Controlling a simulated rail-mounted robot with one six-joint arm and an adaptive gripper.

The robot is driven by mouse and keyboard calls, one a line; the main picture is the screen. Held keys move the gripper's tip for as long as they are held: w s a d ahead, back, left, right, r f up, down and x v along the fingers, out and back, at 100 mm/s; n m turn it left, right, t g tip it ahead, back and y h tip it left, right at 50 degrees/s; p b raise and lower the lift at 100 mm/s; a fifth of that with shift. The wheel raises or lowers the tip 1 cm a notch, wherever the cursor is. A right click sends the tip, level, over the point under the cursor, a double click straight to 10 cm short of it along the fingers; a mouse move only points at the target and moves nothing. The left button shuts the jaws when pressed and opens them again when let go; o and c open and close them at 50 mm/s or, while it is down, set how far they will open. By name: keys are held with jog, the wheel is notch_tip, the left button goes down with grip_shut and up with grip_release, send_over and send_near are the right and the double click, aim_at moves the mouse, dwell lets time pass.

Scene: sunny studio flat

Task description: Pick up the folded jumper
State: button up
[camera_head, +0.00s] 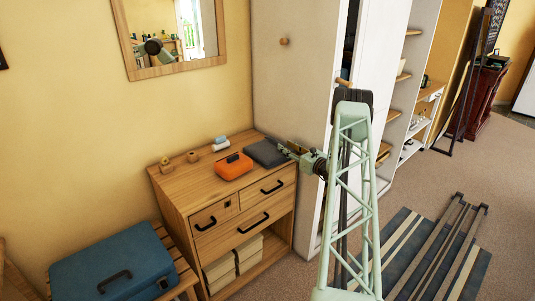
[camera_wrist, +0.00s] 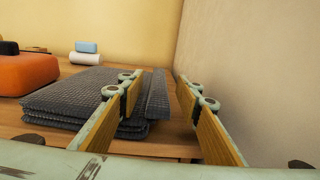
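The folded jumper (camera_head: 267,153) is dark grey and lies on top of the wooden chest of drawers, at its right end. In the wrist view the jumper (camera_wrist: 75,97) is a flat stack of knitted layers, with a raised fold at its right side. My gripper (camera_head: 287,150) is at the jumper's right edge. In the wrist view my gripper (camera_wrist: 158,95) has its two wood-faced fingers apart. The left finger overlaps the jumper in the picture, and the raised fold shows between the fingers. I cannot tell whether either finger touches it.
An orange case (camera_head: 233,166) sits just left of the jumper on the chest of drawers (camera_head: 180,187). Rolled blue and white cloths (camera_head: 221,143) lie behind it. A tall white wardrobe (camera_head: 290,85) stands close on the right. A blue suitcase (camera_head: 115,265) is at lower left.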

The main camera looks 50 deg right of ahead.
aim_at(279, 142)
jog(key=shift+x, duration=3)
jog(key=c, duration=1.1)
jog(key=shift+r, duration=0.2)
jog(key=shift+r, duration=4.85)
